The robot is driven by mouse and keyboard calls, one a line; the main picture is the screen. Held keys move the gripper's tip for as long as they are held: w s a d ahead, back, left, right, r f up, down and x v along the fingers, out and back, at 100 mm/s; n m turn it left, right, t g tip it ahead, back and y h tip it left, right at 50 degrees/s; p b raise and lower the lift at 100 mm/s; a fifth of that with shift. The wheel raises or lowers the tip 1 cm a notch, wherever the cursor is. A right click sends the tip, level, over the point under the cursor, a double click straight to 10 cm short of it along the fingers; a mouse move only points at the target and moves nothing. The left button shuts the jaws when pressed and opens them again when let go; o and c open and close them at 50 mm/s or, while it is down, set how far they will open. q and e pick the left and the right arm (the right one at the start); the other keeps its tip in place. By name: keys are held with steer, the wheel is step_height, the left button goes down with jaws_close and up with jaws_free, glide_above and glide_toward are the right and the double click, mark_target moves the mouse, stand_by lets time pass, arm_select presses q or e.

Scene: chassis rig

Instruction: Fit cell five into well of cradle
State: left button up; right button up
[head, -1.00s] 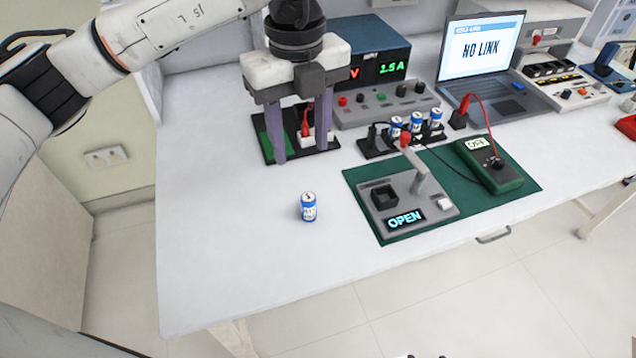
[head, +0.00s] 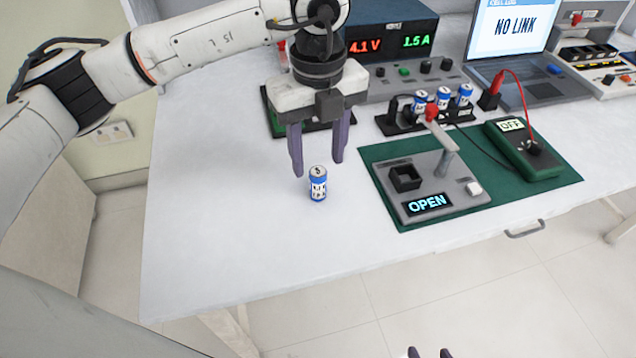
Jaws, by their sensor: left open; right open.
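A blue and white cell (head: 318,187) stands upright on the bare white table. The mark on its top looks like a 5. My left gripper (head: 318,164) is open, its purple fingers pointing down just above and behind the cell, not closed on it. The grey cradle (head: 447,206) sits on a green mat to the right, with a square dark well (head: 404,178) that looks empty. Its lever with a red knob (head: 431,113) stands raised, and its display reads OPEN. Only the fingertips of my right gripper (head: 429,353) show at the bottom edge, apart and empty.
Several similar cells stand in a black rack (head: 395,125) behind the cradle. A multimeter (head: 525,150) reading OFF lies on the mat (head: 565,180). A power supply (head: 390,40) and a laptop (head: 510,50) reading NO LINK stand behind. The front left table is clear.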

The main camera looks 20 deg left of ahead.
mark_target(318, 170)
arm_select(q)
steer(key=f, duration=0.5)
steer(key=shift+w+a+f, duration=0.15)
steer(key=shift+w+f, duration=0.2)
steer(key=shift+f, duration=0.05)
jaws_close()
